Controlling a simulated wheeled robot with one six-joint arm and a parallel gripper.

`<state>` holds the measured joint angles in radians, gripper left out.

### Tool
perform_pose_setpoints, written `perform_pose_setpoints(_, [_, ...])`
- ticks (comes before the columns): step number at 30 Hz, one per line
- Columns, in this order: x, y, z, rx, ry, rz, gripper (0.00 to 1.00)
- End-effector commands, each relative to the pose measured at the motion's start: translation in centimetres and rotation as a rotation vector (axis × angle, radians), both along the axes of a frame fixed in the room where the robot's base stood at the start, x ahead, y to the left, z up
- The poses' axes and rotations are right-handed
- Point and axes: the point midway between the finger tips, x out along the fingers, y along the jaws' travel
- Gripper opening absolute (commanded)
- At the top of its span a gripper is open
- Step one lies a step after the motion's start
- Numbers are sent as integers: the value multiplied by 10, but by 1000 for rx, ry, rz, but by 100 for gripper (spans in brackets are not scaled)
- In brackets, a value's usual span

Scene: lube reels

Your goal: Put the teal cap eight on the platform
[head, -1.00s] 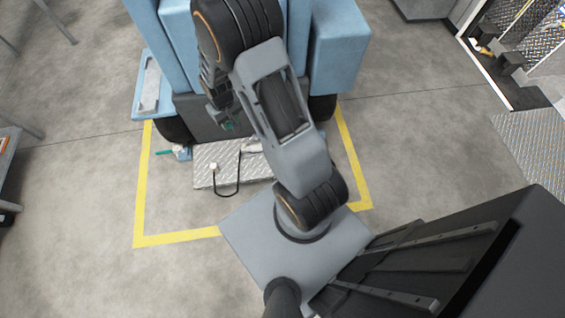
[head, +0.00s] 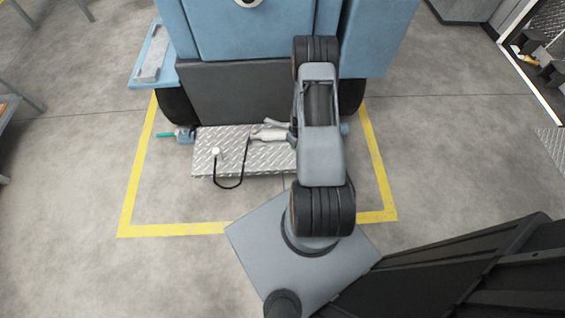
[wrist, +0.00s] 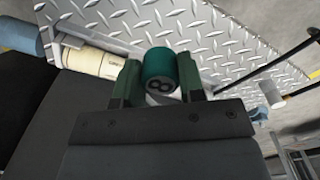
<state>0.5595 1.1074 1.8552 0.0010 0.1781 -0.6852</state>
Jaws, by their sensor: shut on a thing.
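The teal cap eight (wrist: 160,67), marked with an 8, is between the two dark green fingers of my gripper (wrist: 157,80) in the wrist view. My gripper is shut on it. The platform (head: 260,160) is a silver tread-plate slab on the floor in front of the blue machine. It also shows behind the cap in the wrist view (wrist: 230,42). The cap appears in front of the platform's edge; I cannot tell whether they touch. In the head view my arm hides the gripper, the cap and the platform's right end.
A cream cylinder tool (head: 268,134) lies at the platform's back edge. The blue machine (head: 250,35) stands behind. Yellow floor tape (head: 175,229) surrounds the area.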

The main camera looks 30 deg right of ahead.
Motion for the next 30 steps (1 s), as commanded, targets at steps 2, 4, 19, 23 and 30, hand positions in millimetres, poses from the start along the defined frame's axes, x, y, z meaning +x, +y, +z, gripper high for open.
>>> perform_pose_setpoints(2, [6, 11, -11, 1, 1, 8, 11])
perform_pose_setpoints(4, [14, 24, -19, 1, 1, 11, 11])
perform_pose_setpoints(19, [63, 98, -83, 1, 2, 3, 11])
perform_pose_setpoints(23, [67, 103, -89, 0, 0, 3, 11])
perform_pose_setpoints(30, [70, 110, -99, 1, 1, 3, 11])
